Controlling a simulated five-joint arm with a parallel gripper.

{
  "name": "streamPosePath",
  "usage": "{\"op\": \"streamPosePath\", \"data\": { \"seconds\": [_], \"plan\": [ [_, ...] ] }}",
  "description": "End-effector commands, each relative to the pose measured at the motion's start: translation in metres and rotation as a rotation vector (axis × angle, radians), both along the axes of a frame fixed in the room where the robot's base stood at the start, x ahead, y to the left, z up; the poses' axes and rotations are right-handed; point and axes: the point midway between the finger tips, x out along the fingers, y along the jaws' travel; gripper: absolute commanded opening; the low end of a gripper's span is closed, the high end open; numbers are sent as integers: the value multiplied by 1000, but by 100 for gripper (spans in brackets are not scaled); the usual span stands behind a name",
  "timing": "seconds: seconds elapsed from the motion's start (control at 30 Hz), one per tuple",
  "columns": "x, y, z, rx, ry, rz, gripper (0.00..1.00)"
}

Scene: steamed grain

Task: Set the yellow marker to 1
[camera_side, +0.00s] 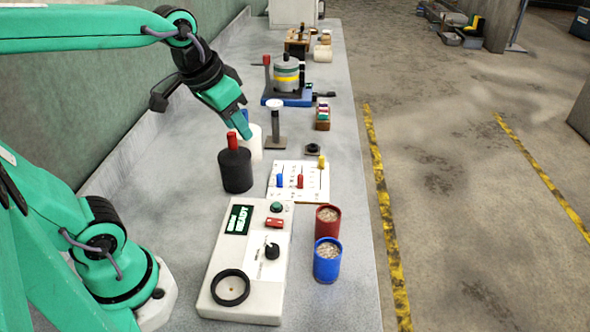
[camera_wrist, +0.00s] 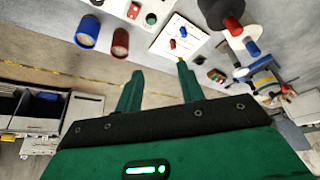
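The yellow marker (camera_side: 321,162) stands at the far right end of a white scale board (camera_side: 284,193). It is a small yellow spot beside one fingertip in the wrist view (camera_wrist: 180,59). A blue marker (camera_side: 280,181) and a red marker (camera_side: 300,181) stand on the same board, nearer than the yellow one. The scale's numbers are too small to read. My gripper (camera_side: 245,132) is in the air, left of and above the board, apart from the markers. In the wrist view my gripper (camera_wrist: 160,70) has its two fingers spread with nothing between them.
A dark canister with a red top (camera_side: 235,170) and a white one (camera_side: 250,142) stand left of the board. A white device (camera_side: 222,290) and red (camera_side: 328,222) and blue (camera_side: 327,262) grain cups are nearer. A black knob (camera_side: 312,149) lies behind the yellow marker.

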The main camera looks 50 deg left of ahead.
Motion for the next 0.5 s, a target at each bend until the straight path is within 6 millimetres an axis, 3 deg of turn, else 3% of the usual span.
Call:
{"op": "streamPosePath", "data": {
  "seconds": [0.5],
  "plan": [
    [106,14,-4,6,135,2,39]
  ]
}}
